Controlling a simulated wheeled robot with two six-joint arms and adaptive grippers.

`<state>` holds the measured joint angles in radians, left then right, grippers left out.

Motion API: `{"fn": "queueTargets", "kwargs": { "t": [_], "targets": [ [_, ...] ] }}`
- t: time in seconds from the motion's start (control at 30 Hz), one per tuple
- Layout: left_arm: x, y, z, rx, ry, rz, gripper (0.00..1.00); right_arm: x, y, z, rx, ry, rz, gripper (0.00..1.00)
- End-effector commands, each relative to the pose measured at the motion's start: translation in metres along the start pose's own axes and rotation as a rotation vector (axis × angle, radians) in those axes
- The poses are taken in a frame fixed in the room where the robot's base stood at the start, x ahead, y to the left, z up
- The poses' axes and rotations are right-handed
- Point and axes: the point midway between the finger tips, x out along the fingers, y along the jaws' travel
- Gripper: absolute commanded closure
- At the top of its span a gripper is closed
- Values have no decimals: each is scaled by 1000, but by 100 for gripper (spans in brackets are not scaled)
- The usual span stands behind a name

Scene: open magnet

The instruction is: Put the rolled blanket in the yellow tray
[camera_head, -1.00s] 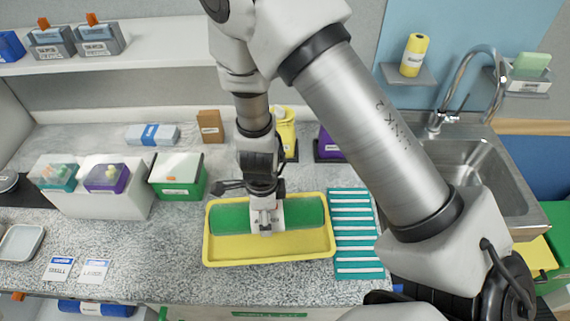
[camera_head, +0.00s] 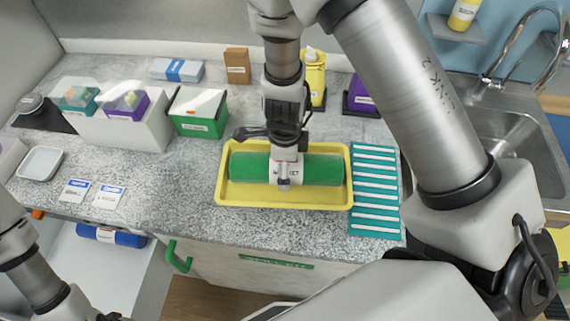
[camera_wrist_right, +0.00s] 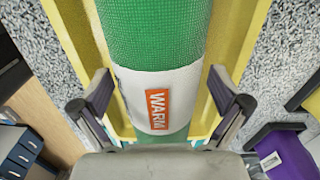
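The rolled blanket (camera_head: 322,170) is a green roll with a white labelled band. It lies lengthwise in the shallow yellow tray (camera_head: 285,202) on the counter. My right gripper (camera_head: 286,172) is over the middle of the roll, pointing down. In the right wrist view the green roll (camera_wrist_right: 155,35) and its white band lie between the spread fingers of my right gripper (camera_wrist_right: 163,95). A small gap seems to show on each side. The tray's yellow rim (camera_wrist_right: 75,35) runs along the roll. My left arm enters at the lower left of the head view; its gripper is out of frame.
A teal striped mat (camera_head: 375,192) lies right of the tray. A green box (camera_head: 200,112), a yellow bottle (camera_head: 314,78) and a purple item (camera_head: 361,97) stand behind. A blue roll (camera_head: 110,236) lies in an open drawer at lower left. The sink (camera_head: 510,145) is at right.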

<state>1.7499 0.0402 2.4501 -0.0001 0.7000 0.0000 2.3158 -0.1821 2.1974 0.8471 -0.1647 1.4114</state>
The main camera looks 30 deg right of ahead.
Motion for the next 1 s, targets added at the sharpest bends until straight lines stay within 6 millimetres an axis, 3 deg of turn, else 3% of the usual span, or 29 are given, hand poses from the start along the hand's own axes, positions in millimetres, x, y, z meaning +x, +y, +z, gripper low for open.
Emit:
{"fn": "queueTargets", "kwargs": {
  "t": [0.13, 0.27, 0.47, 0.7, 1.0],
  "targets": [
    [-1, 0, 0, 0, 0, 0, 52, -1, 0, 0, 0, 0, 0, 1],
    [-11, 0, 0, 0, 0, 0, 52, -16, -1, 0, -1, -2, -2, 1],
    [-34, 0, 0, 0, 1, 0, 52, -65, -1, 0, 0, -3, -5, 1],
    [-38, 0, 0, 0, 0, 0, 52, -113, -1, 0, -1, -2, -3, 1],
    [-38, 0, 0, 0, 0, 0, 52, -123, 0, 0, 1, 0, 0, 1]
  ]
}}
